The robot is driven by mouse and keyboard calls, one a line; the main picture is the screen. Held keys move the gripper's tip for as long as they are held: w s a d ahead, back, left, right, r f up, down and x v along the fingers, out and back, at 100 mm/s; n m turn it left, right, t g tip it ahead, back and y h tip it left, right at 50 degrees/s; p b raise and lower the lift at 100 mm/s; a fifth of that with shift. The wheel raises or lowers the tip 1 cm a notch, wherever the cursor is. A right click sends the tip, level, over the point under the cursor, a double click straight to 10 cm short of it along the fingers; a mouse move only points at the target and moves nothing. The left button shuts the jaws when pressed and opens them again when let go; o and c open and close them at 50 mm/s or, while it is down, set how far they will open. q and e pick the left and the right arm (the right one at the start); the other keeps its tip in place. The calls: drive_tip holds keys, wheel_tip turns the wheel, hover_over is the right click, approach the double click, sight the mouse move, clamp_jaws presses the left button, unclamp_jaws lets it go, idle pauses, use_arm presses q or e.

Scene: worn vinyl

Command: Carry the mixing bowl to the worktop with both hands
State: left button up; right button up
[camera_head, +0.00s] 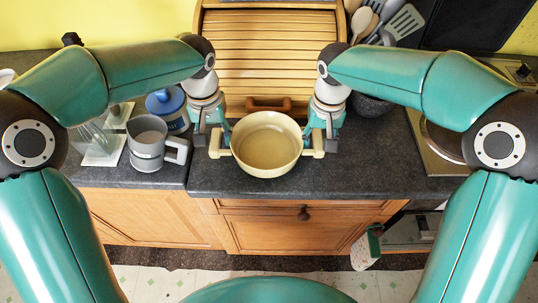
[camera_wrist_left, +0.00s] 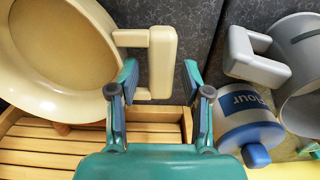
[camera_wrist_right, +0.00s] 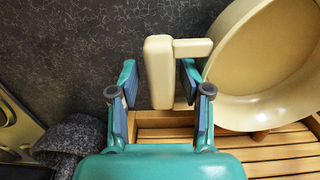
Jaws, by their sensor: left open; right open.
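The cream mixing bowl (camera_head: 266,148) is upright and empty at the middle of the dark worktop (camera_head: 370,170), close to its front edge. It has a blocky handle on each side. My left gripper (camera_head: 214,135) is open at the left handle (camera_wrist_left: 162,62); in the left wrist view its fingers (camera_wrist_left: 160,80) stand on either side of the handle's end. My right gripper (camera_head: 322,130) is open at the right handle (camera_wrist_right: 158,72); in the right wrist view its fingers (camera_wrist_right: 158,82) stand on either side of it. I cannot tell whether any finger touches.
A wooden roll-top bread box (camera_head: 268,50) stands right behind the bowl. A grey jug (camera_head: 147,150) and a blue-lidded flour jar (camera_head: 172,112) stand to the left. A dark bowl (camera_head: 372,104) and a metal hob (camera_head: 437,150) are to the right. Worktop between bowl and hob is clear.

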use_arm(q)
wheel_tip(320, 180, up, 6)
drive_tip(key=shift+f, duration=0.2)
drive_tip(key=shift+r, duration=0.2)
use_arm(e)
drive_tip(key=shift+r, duration=0.1)
use_arm(q)
drive_tip(key=shift+a, duration=0.1)
use_arm(e)
wheel_tip(320, 180, up, 12)
idle(0.5)
